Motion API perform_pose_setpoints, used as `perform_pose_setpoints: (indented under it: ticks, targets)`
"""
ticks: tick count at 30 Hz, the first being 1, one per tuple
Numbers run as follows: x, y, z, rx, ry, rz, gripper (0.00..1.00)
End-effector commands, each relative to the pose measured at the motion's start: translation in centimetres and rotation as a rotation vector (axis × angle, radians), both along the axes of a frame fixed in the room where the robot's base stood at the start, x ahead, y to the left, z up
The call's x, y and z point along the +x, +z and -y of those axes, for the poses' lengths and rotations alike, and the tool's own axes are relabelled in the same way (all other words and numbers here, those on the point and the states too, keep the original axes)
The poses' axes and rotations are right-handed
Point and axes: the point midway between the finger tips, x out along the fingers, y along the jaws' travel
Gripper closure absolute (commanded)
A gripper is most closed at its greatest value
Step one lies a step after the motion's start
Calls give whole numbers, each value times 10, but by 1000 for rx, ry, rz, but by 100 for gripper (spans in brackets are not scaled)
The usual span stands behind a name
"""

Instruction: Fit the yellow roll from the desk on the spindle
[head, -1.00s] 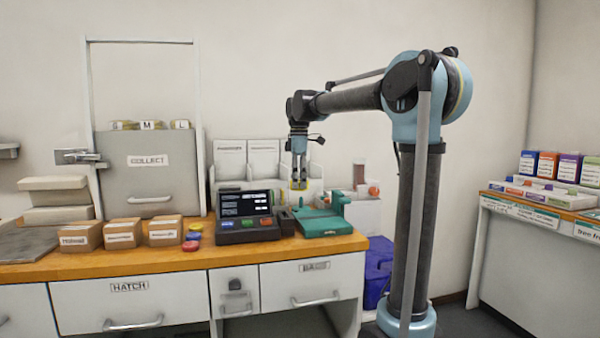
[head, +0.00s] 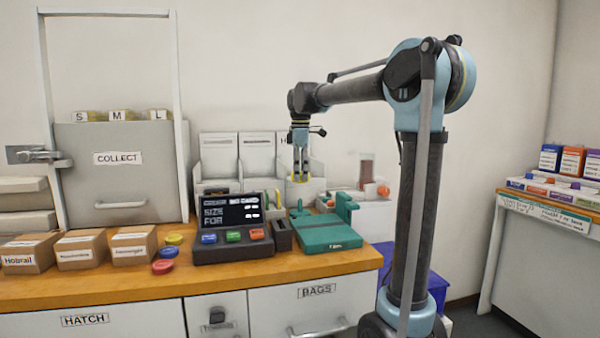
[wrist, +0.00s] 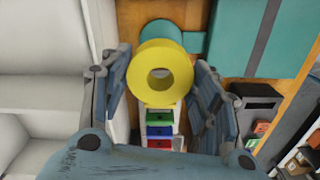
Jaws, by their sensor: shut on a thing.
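The yellow roll (wrist: 180,80) is between the two fingers of my gripper (wrist: 162,88) in the wrist view, its round hole facing the camera. In the head view my gripper (head: 300,174) points down and is shut on the roll, of which only a thin yellow edge shows. It hangs above the back of the desk, behind the teal device (head: 330,238) with an upright part (head: 345,206). In the wrist view a teal rounded part (wrist: 162,29) shows just beyond the roll, partly hidden by it. I cannot tell clearly which part is the spindle.
A dark console (head: 231,240) with coloured buttons stands left of the teal device. White upright holders (head: 218,155) stand close behind my gripper. Several cardboard boxes (head: 80,252) and coloured discs (head: 162,266) lie further left on the wooden desk (head: 180,280). A grey COLLECT hatch (head: 120,185) stands behind them.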

Motion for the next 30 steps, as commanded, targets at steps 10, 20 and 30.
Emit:
perform_pose_setpoints:
  ticks: [10, 20, 30]
  targets:
    - [-1, -28, -5, 0, 7, 0, 68]
    - [-2, -47, -5, 0, 7, 0, 68]
    - [-2, -50, -5, 0, 7, 0, 68]
